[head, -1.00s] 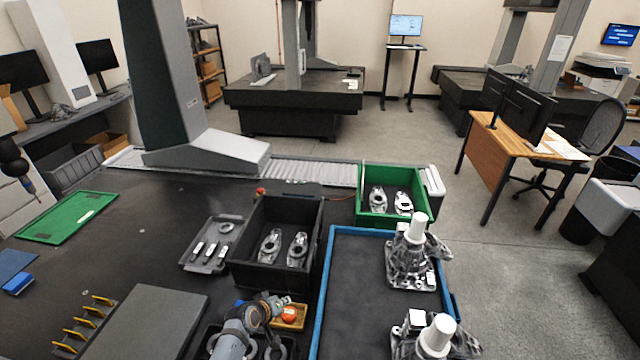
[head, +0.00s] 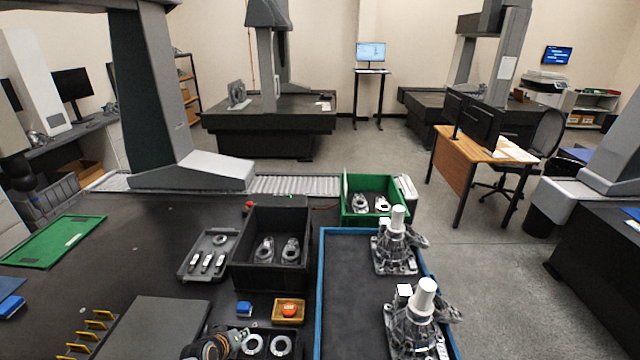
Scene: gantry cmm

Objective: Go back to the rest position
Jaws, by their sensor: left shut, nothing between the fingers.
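My left gripper (head: 212,346) is low in the head view, at the bottom edge left of centre. It is shut and empty, beside a dark tray with two pale rings (head: 266,345). Part of it is cut off by the frame edge. My right gripper is not in view.
A black bin (head: 312,246) and a green bin (head: 347,214) each hold metal parts. A blue-edged tray (head: 320,290) carries two castings (head: 394,248). A yellow tray (head: 278,318) with an orange item lies near my gripper. A grey plate (head: 150,330) lies to its left.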

